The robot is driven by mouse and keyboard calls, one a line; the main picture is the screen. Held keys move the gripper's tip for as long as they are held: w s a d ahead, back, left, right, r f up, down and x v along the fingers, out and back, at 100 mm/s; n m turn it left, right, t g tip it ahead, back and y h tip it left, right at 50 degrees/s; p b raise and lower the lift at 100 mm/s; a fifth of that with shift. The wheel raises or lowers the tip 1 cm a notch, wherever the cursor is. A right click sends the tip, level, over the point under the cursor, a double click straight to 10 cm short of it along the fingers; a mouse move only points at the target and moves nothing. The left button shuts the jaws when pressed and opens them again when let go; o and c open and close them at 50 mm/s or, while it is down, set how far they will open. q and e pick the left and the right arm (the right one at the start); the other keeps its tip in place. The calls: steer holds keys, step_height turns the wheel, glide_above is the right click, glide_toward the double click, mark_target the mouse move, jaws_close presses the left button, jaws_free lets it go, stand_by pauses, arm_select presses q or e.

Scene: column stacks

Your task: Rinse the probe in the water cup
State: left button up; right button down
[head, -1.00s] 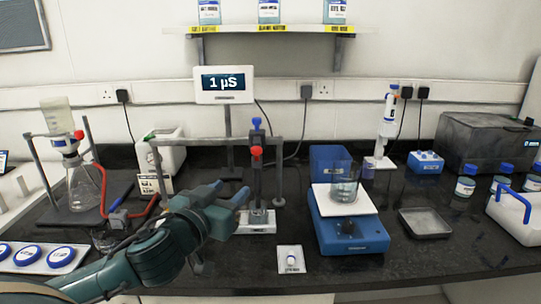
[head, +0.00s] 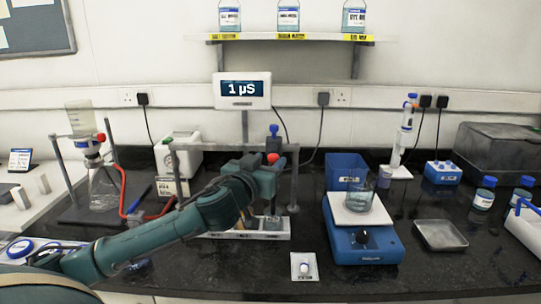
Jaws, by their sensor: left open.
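The probe (head: 273,131) has a blue cap and stands upright at the rail stand, with a red-topped piece (head: 272,158) just below the cap. My left gripper (head: 264,176) is open and reaches up to the probe just below these tops. It hides the probe's lower part, and I cannot tell whether the jaws are around it or beside it. A white holder (head: 270,231) lies under the gripper, mostly hidden by my arm. I cannot tell which vessel is the water cup. A clear beaker (head: 359,199) with liquid stands on the blue stirrer. My right gripper is not in view.
The blue stirrer (head: 363,247) stands right of the probe. The display (head: 242,90) behind reads 1 µS. A filter flask (head: 103,190) with red tubing is at left. A white pad (head: 304,266) lies in front. A shallow tray (head: 440,235) is at right.

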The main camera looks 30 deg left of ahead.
arm_select(q)
steer(key=shift+w+a, duration=0.15)
steer(key=shift+w, duration=0.85)
jaws_close()
